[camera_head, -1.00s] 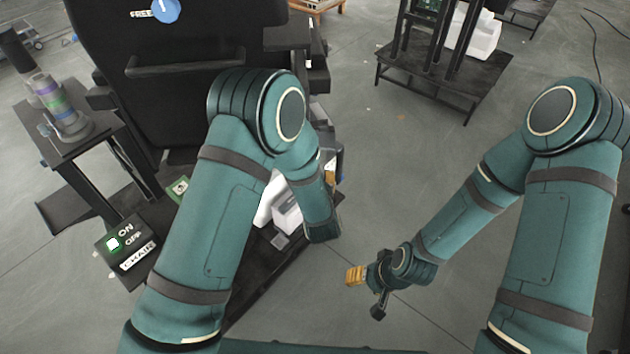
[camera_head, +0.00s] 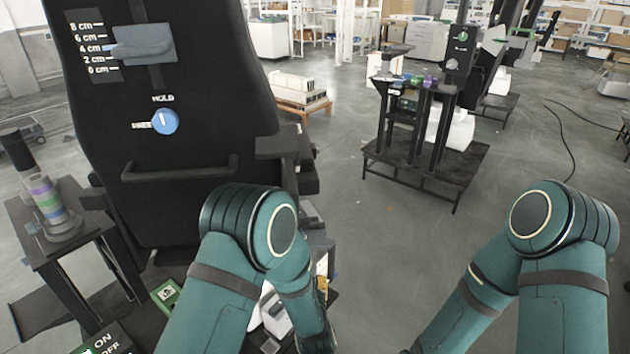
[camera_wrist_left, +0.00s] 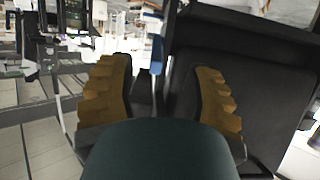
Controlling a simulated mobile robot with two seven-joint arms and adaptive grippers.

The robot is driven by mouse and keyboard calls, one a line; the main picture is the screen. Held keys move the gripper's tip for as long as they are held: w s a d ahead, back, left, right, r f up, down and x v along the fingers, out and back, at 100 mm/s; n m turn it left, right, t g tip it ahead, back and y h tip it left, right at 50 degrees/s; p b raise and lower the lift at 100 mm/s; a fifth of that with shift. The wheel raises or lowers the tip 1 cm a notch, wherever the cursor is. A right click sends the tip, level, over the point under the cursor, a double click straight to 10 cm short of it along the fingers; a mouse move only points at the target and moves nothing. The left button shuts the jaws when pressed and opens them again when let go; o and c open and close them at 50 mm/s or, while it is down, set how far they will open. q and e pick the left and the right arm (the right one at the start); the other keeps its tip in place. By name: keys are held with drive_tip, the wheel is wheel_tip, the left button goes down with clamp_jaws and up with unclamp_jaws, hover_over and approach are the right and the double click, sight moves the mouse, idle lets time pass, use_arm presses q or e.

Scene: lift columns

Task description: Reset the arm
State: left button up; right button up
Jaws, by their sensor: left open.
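My left arm (camera_head: 218,300) rises from the bottom of the head view, bends at a large round joint, and its forearm points down out of the frame. My left gripper (camera_wrist_left: 160,92) shows in the left wrist view with two ridged orange-brown fingers spread wide and nothing between them. A dark panel lies beyond the right finger. My right arm (camera_head: 562,300) stands at the right of the head view, bent, with its forearm sloping down to the left. Its gripper is below the frame's lower edge.
A tall black chair-like back (camera_head: 185,95) with a blue HOLD knob (camera_head: 165,121) and a centimetre scale stands close at left. A side table (camera_head: 50,250) holds stacked coloured rings (camera_head: 47,205). A black stand (camera_head: 425,165) stands farther back. Floor between is clear.

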use_arm(q)
drive_tip(key=s+a+f+g+h, duration=0.3)
drive_tip(key=s+a+f+g, duration=0.1)
drive_tip(key=s+f+g, duration=0.3)
drive_tip(key=s+a+g+h, duration=0.1)
drive_tip(key=s+g, duration=0.1)
drive_tip(key=s, duration=0.6)
drive_tip(key=s+a+f+g+h, duration=0.1)
drive_tip(key=s+g+h, duration=0.1)
drive_tip(key=s, duration=0.6)
drive_tip(key=shift+f+g, duration=0.3)
drive_tip(key=shift+g, duration=0.3)
